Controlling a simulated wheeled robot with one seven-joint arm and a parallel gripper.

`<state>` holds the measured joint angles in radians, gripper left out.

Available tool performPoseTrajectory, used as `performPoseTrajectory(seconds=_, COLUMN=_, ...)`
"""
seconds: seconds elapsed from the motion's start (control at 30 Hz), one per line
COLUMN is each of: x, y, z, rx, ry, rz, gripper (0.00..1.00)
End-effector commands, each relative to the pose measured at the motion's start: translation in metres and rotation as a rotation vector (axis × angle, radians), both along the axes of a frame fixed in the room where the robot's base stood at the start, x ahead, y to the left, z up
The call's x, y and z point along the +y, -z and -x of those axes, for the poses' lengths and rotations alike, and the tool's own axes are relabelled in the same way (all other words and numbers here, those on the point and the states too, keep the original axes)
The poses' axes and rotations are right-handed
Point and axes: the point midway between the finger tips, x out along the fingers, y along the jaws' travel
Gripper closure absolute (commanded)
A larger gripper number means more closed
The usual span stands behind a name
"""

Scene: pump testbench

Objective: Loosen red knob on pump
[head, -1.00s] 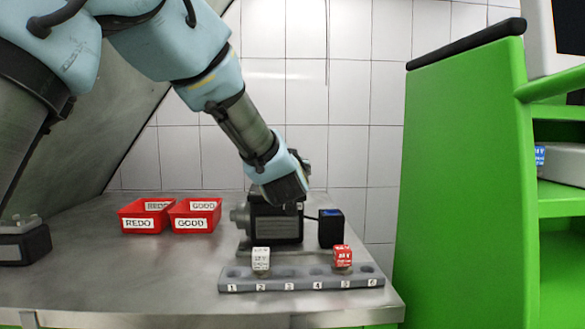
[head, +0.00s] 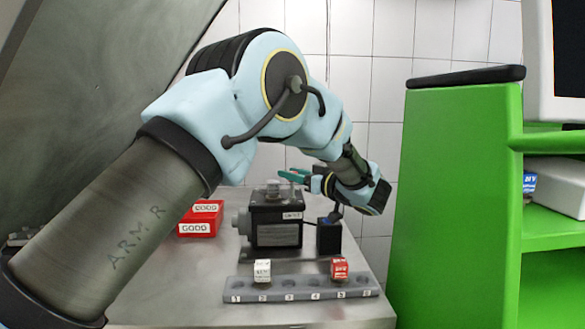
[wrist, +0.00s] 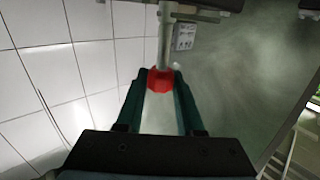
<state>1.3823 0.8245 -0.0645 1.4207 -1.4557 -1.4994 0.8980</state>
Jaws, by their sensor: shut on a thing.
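The pump (head: 275,235) is a dark grey block with a label on its front, standing on the steel bench. My gripper (head: 284,174) reaches in from the right, above the pump's top, with its green fingers pointing left. In the wrist view, the red knob (wrist: 160,80) sits between the fingertips of my gripper (wrist: 160,76), with a grey rod running away from it. The fingers are shut on the knob from both sides. The knob cannot be made out in the head view.
A grey numbered rack (head: 300,290) in front holds a white-topped block (head: 262,269) and a red block (head: 339,268). A small black box (head: 329,236) stands right of the pump. A red GOOD bin (head: 197,229) is behind my arm. A green cabinet (head: 465,200) bounds the right.

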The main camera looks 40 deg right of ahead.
Motion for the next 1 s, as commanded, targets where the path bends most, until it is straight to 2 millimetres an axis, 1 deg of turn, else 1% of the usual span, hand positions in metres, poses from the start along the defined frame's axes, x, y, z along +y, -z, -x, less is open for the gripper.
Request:
performPoseTrajectory(seconds=0.03, x=-0.0008, y=-0.0023, z=-0.0004, rx=-0.002, ry=-0.02, rz=0.003, gripper=1.0)
performPoseTrajectory(seconds=0.3, x=-0.0002, y=-0.0017, z=-0.0009, rx=-0.003, ry=-0.089, rz=0.003, gripper=1.0)
performPoseTrajectory(seconds=0.77, x=0.0001, y=-0.0024, z=-0.0015, rx=-0.004, ry=-0.099, rz=0.003, gripper=1.0)
performPoseTrajectory(seconds=0.8, x=0.0001, y=-0.0024, z=-0.0015, rx=-0.004, ry=-0.099, rz=0.003, gripper=0.59)
performPoseTrajectory(seconds=1.0, x=0.0001, y=-0.0015, z=-0.0012, rx=-0.003, ry=-0.098, rz=0.003, gripper=0.37)
